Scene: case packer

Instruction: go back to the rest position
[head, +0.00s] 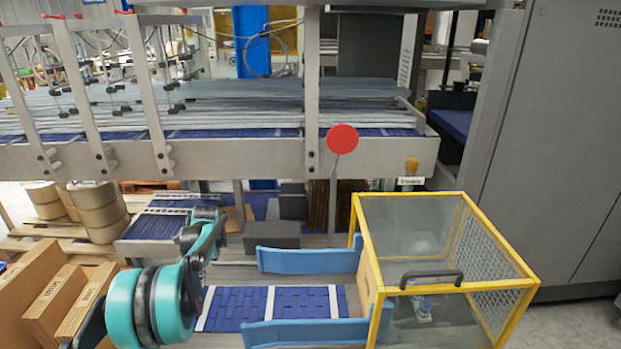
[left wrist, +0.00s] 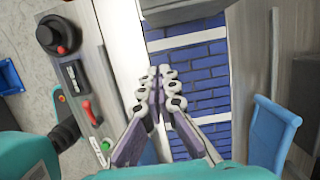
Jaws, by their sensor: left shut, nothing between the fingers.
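My left gripper (left wrist: 160,74) shows in the left wrist view with its fingertips together and nothing between them. It hangs over the edge of a blue conveyor belt (left wrist: 203,75) with white cross strips. In the head view my teal left arm comes in at the lower left, beside the same belt (head: 262,308). My right gripper and arm are in neither view.
A control panel (left wrist: 78,75) with red and green controls stands left of the gripper. Blue guide rails (head: 308,260) flank the belt, leading to a yellow-framed guard (head: 450,200). Cardboard boxes (head: 55,290) stand at the lower left. A grey cabinet (head: 565,140) fills the right.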

